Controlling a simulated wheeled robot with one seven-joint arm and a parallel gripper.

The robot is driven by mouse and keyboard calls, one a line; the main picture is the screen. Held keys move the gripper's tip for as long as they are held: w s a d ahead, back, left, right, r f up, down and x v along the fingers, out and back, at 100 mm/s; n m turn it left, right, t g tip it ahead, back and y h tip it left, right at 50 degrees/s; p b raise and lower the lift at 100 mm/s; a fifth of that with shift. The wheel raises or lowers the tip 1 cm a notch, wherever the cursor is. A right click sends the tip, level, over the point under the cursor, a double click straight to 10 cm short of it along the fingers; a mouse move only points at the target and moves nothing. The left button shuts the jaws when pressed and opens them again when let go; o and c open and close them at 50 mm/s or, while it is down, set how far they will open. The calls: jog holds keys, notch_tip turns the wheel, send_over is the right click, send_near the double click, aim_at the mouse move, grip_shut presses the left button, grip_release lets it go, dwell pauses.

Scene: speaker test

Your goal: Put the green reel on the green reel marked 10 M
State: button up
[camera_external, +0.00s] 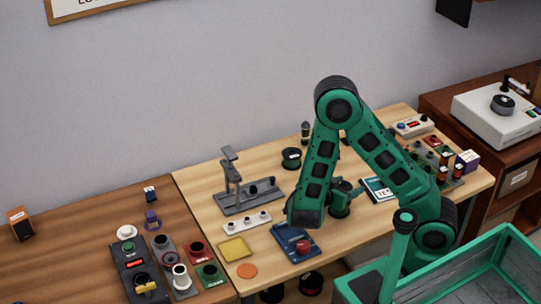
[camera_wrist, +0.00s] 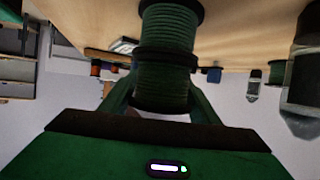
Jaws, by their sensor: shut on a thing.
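My gripper (camera_wrist: 161,88) is shut on a green reel (camera_wrist: 163,84), with one finger on each side of it. The wrist view is upside down, with the table at the top. A second green reel (camera_wrist: 170,27) with dark flanges stands on the table, in line under the held one. A dark flange lies between the two green windings; I cannot tell whether the reels touch. No 10 M marking is readable. In the external view my gripper (camera_external: 347,188) is low over the table, beside a green reel (camera_external: 340,207); my arm partly hides this spot.
A dark reel (camera_external: 291,157) stands behind on the wooden table (camera_external: 205,203). A grey stand (camera_external: 250,200), a blue device (camera_external: 296,243) and a white strip (camera_external: 247,223) lie to the left. Boards and small parts crowd the right end. A green-rimmed crate (camera_external: 450,262) is in front.

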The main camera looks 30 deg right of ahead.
jog(key=o, duration=1.1)
jog(key=v, duration=1.2)
jog(key=shift+w+r, duration=0.1)
